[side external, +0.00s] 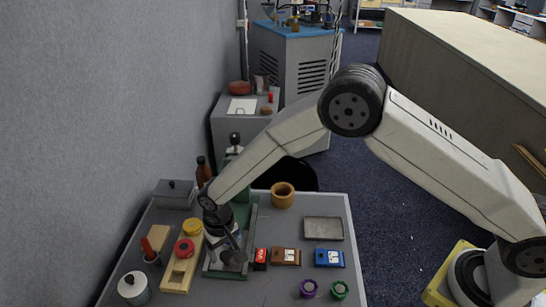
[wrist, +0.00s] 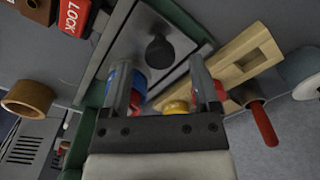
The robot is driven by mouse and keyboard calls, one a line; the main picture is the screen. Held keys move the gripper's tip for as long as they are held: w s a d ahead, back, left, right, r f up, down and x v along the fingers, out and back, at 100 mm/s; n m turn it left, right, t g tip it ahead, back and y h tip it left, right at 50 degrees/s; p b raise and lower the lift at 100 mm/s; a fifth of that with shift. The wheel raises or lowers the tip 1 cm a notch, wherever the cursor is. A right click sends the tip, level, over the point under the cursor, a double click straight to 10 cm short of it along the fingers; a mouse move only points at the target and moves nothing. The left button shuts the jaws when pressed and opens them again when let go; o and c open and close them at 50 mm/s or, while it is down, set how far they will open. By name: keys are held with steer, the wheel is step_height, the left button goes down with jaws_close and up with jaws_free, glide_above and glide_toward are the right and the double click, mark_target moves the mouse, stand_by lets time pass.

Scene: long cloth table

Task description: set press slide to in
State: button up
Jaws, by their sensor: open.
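The press has a green frame (side external: 252,214), which also shows in the wrist view (wrist: 196,24). A flat grey slide plate (wrist: 135,38) with a round black knob (wrist: 160,51) lies between the green sides. My gripper (side external: 235,252) is low over the press in the side view and hides part of it. In the wrist view, the fingers of my gripper (wrist: 161,62) are apart, with the knob showing between and beyond their tips. I cannot tell whether either finger touches the knob. A blue and red part (wrist: 138,84) shows behind the left finger.
A wooden block with a red disc (side external: 184,249) and a yellow disc (side external: 192,227) stands close left of the press. A red LOCK block (side external: 260,259) and brown switch box (side external: 286,256) are close right. A wooden ring (side external: 283,195) stands behind.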

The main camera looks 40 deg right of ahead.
steer(key=shift+f, duration=0.9)
jaws_close()
stand_by(0.9)
